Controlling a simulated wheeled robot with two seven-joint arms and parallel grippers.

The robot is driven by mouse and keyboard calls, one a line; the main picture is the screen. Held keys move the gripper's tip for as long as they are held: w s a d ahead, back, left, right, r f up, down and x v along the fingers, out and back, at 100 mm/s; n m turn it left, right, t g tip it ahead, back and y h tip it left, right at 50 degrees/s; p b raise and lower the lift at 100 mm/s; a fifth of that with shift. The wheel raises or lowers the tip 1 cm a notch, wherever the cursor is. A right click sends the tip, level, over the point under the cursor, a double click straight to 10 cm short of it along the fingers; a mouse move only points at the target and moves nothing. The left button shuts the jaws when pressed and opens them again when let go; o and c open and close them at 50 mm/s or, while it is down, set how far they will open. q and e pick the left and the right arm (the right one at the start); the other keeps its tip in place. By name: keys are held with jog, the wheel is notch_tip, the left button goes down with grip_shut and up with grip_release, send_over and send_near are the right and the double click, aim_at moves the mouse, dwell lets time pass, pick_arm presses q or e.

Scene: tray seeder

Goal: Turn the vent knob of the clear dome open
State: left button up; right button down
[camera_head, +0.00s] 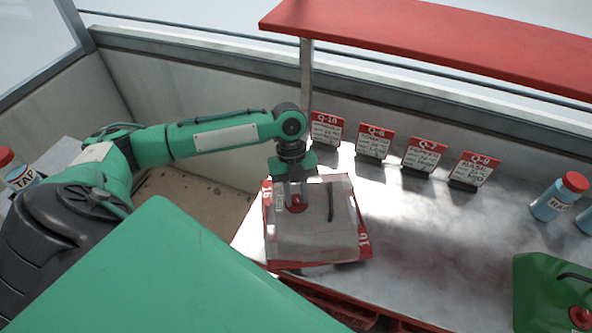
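The clear dome (330,238) sits over a red-edged tray (268,250) on the bench. Its red vent knob (296,205) is on the dome's top, near the far left part. My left gripper (293,196) points down from above, with its fingers at the knob. The fingers partly cover the knob. I cannot tell whether they are closed on it or only beside it. A dark slot or handle (331,205) shows on the dome to the right of the knob. My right gripper is not in view.
Several red and white label cards (423,155) stand along the back of the bench. A blue bottle with a red cap (556,197) and a green container (540,290) stand at right. A red shelf (440,45) hangs above on a post. The bench right of the dome is clear.

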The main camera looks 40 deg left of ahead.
pick_arm(q)
jog(key=o, duration=0.4)
jog(key=shift+c, duration=0.2)
jog(key=shift+r, duration=0.1)
jog(key=b+v, duration=0.1)
jog(key=v, duration=1.2)
jog(key=shift+r+b, duration=0.35)
jog(key=shift+b, duration=0.05)
